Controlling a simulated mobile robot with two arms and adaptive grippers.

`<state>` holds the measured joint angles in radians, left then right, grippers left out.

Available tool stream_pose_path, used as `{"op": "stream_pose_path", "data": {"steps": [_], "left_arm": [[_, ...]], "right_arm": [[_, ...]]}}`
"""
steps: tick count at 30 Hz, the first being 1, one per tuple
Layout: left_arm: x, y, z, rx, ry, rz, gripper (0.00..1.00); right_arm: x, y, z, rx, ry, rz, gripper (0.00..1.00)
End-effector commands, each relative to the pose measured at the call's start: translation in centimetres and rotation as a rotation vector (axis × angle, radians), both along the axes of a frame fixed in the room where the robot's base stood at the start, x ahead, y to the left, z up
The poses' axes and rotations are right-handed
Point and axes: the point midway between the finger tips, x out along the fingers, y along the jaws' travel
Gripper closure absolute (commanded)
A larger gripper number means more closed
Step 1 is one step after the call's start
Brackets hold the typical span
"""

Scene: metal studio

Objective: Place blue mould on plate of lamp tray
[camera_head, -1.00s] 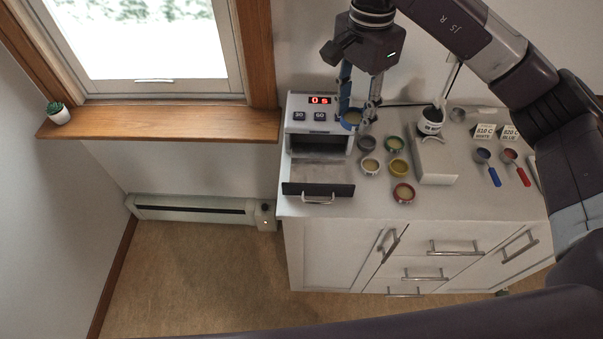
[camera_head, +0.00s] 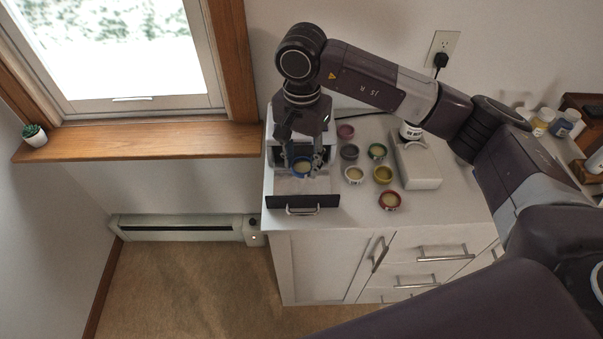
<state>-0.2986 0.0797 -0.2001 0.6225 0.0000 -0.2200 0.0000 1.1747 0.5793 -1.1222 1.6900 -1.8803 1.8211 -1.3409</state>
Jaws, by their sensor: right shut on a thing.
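The blue mould (camera_head: 302,175), a small round cup with pale filling, is between the fingers of my right gripper (camera_head: 302,161). The gripper is shut on it and points down. The mould is over the plate of the lamp tray (camera_head: 318,186), which is pulled out of the lamp box. I cannot tell whether the mould touches the plate. The tray's dark front panel (camera_head: 274,202) with its handle faces forward. My left gripper is not in view.
The counter's front strip is clear.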

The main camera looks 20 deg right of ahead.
Motion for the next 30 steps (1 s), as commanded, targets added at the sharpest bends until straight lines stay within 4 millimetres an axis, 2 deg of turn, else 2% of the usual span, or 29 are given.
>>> {"op": "stream_pose_path", "data": {"steps": [3,8,16,28,29,30], "left_arm": [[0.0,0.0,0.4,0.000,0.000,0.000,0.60],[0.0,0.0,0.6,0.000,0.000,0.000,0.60],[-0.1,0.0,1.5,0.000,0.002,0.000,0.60],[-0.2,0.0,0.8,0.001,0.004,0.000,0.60],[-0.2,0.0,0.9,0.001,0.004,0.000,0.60],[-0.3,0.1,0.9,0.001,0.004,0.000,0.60]], "right_arm": [[0.0,0.0,-1.4,0.001,0.001,-0.001,0.80],[0.0,0.0,-2.4,0.001,0.001,-0.001,0.80],[0.0,0.0,-6.0,-0.001,0.002,-0.001,0.80],[0.1,0.0,-6.7,0.001,-0.002,-0.001,0.80],[0.1,0.0,-6.5,0.001,-0.002,-0.001,0.62],[0.0,0.0,-6.5,0.000,-0.001,-0.001,0.57]]}}
